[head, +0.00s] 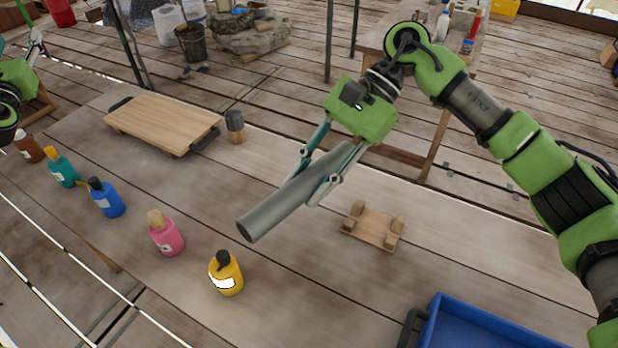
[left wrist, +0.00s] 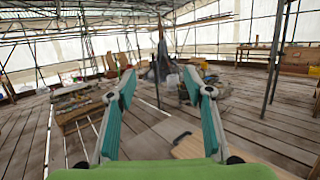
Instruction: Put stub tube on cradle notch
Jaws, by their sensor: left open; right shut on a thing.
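The stub tube (head: 285,207) is a grey metal cylinder. My right gripper (head: 308,192) is shut on it and holds it in the air, tilted, its open end toward the lower left. The cradle (head: 372,228) is a small wooden base with raised notched blocks at its two ends. It stands empty on the table, right of and below the tube, and apart from it. My left gripper (left wrist: 160,100) is open and empty in the left wrist view. In the head view only part of my left arm shows at the left edge.
Several bottles, such as the yellow bottle (head: 226,273) and pink bottle (head: 165,233), line the table's near left side. A wooden board (head: 163,122) with dark handles lies at the back left, beside a dark-topped jar (head: 235,127). A blue crate (head: 480,325) is at the lower right.

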